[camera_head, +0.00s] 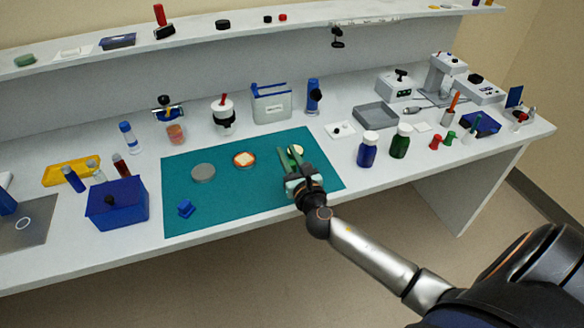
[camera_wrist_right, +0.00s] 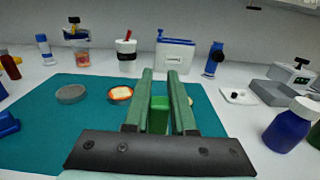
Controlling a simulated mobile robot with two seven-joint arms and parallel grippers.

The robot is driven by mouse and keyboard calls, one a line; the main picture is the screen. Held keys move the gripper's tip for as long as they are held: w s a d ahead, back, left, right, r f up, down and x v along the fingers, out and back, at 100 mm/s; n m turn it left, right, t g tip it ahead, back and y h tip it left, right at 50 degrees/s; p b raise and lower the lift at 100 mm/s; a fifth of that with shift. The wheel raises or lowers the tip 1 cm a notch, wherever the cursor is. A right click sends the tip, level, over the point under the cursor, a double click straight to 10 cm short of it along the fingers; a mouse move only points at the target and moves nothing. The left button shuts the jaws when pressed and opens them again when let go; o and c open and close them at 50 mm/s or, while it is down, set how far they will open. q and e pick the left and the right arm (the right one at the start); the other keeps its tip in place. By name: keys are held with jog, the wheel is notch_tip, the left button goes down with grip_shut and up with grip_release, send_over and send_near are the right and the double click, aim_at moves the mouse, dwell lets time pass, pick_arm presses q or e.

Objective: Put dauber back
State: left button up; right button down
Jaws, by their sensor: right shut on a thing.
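My right gripper (camera_head: 293,160) is over the right part of the teal mat (camera_head: 220,215). In the right wrist view its two green fingers (camera_wrist_right: 160,85) are shut on a small bright green thing (camera_wrist_right: 159,117). Its lower end is hidden, and I cannot tell for sure whether it is the dauber. A small pale round piece (camera_head: 299,149) shows just beyond the fingers, partly hidden. A white and black pot with a red stick (camera_head: 223,115) stands behind the mat; it also shows in the wrist view (camera_wrist_right: 126,54). My left gripper is not in view.
On the mat are a grey disc (camera_head: 203,173), a dish with orange and white contents (camera_head: 244,159) and a blue piece (camera_head: 185,208). Blue (camera_head: 367,150) and green (camera_head: 401,141) bottles stand right of it. A blue box (camera_head: 117,207) stands left. The mat's front middle is clear.

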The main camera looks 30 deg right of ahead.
jog(key=f, duration=0.1)
jog(key=w+d+f+b, duration=0.1)
jog(key=w+d+f, duration=0.1)
jog(key=f, duration=0.1)
jog(key=shift+w+d+f+b, duration=0.25)
jog(key=shift+f+b, duration=0.2)
jog(key=shift+b, duration=0.05)
jog(key=shift+w+d+f+b, duration=0.15)
jog(key=shift+f+b, duration=0.7)
jog(key=shift+f, duration=0.75)
jog(key=shift+f, duration=0.1)
jog(key=shift+f, duration=0.15)
jog(key=c, duration=0.7)
grip_release()
jog(key=shift+c, duration=0.2)
jog(key=shift+r, duration=0.25)
